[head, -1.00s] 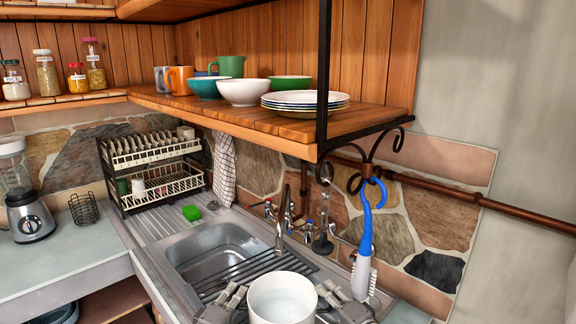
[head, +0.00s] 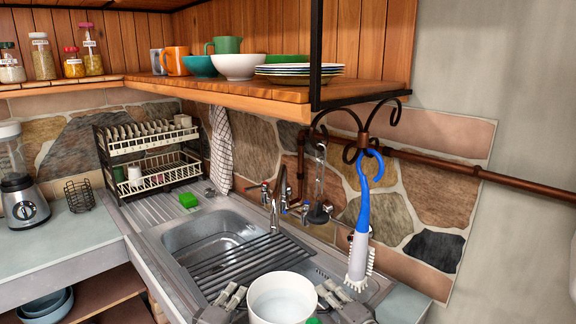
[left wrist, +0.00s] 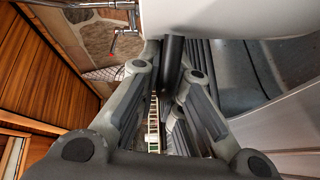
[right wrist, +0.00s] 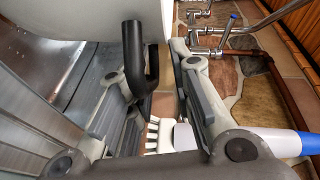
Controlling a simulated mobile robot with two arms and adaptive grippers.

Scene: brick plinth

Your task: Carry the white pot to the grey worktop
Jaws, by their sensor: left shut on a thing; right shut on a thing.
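The white pot (head: 282,301) is at the bottom centre of the head view, held between my two grippers in front of the sink. My left gripper (head: 234,299) is shut on the pot's left side, at a dark handle (left wrist: 173,60) seen in the left wrist view. My right gripper (head: 331,296) is shut on the right side, at a dark handle (right wrist: 146,70) seen in the right wrist view. The pot looks about upright; its base is hidden. A grey worktop (head: 72,238) lies at the left, apart from the pot.
The steel sink (head: 205,238) with a dark drainer grid (head: 243,270) lies just beyond the pot. A blender (head: 22,190) and wire basket (head: 79,195) stand on the left worktop, whose front part is clear. A blue brush (head: 362,215) hangs at right below the wooden shelf (head: 230,97).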

